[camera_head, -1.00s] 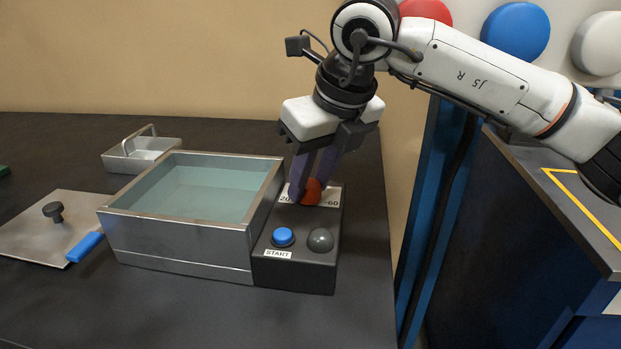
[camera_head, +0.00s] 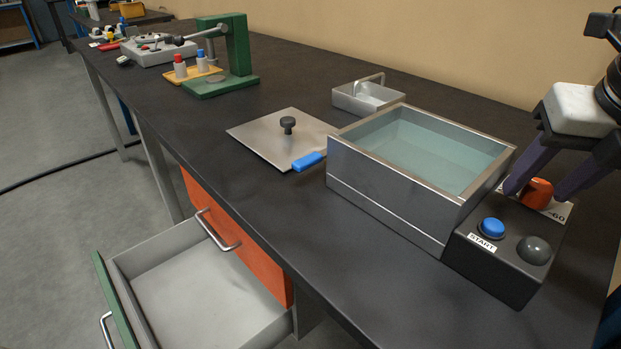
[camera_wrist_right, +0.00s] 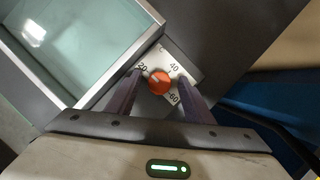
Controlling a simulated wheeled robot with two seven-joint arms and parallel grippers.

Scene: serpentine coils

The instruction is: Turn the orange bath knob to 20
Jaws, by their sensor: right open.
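The orange knob (camera_head: 537,193) sits on the dark control box (camera_head: 507,262) at the right end of the water bath (camera_head: 338,172). In the right wrist view the knob (camera_wrist_right: 159,83) is on a white dial plate (camera_wrist_right: 181,62) marked 20, 40 and 60. My right gripper (camera_head: 535,190) is open, with one finger on each side of the knob. The wrist view shows gaps between the fingers and the knob. I cannot make out where the knob points. My left gripper is not in view.
An open drawer (camera_head: 200,285) juts out at lower left.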

